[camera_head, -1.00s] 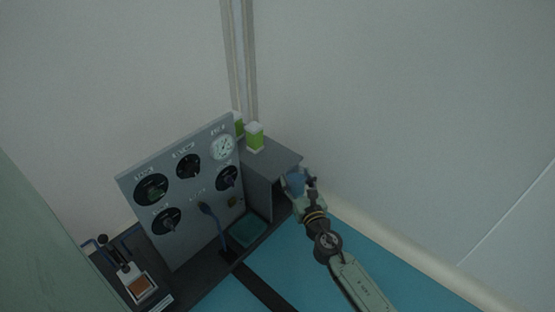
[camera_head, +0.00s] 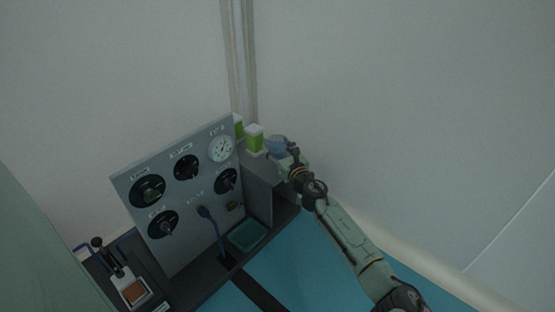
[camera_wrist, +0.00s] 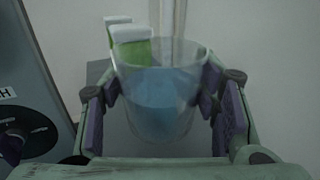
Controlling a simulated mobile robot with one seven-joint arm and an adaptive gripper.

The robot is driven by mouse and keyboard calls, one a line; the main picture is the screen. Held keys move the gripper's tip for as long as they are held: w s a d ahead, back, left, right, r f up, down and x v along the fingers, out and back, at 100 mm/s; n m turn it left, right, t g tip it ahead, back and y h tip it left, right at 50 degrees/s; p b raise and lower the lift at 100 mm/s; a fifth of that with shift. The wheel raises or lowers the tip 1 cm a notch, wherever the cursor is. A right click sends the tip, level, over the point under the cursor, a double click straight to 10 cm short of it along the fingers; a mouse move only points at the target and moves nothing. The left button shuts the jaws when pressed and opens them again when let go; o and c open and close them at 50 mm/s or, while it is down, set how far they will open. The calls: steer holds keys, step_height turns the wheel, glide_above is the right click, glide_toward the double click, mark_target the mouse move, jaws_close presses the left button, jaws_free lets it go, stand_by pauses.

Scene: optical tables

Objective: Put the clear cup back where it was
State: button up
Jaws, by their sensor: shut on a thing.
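The clear cup (camera_wrist: 160,95) with blue contents stands upright between the purple-padded fingers in the wrist view. My gripper (camera_wrist: 165,108) is shut on the cup's sides. In the head view the cup (camera_head: 277,146) is a small bluish shape at the tip of my gripper (camera_head: 283,153). It appears over or beside the top of the dark box (camera_head: 261,172) at the right end of the panel. Whether the cup touches that top cannot be told. Part of the box top is hidden behind my gripper.
Two green-and-white cartons (camera_head: 254,138) stand on the box top, just left of the cup. The grey gauge panel (camera_head: 185,190) with dials stands to the left. A teal tray (camera_head: 247,235) lies below. White walls (camera_head: 400,100) close in behind and right.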

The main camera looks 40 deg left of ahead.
mark_target(278, 155)
steer(key=shift+w+a+f, duration=0.15)
steer(key=shift+f+b, duration=0.85)
steer(key=shift+f, duration=0.75)
steer(key=shift+f, duration=0.1)
steer(key=o, duration=1.2)
steer(key=shift+d, duration=0.25)
steer(key=p+v, duration=0.3)
steer(key=v, duration=0.8)
steer(key=shift+s+d, duration=0.25)
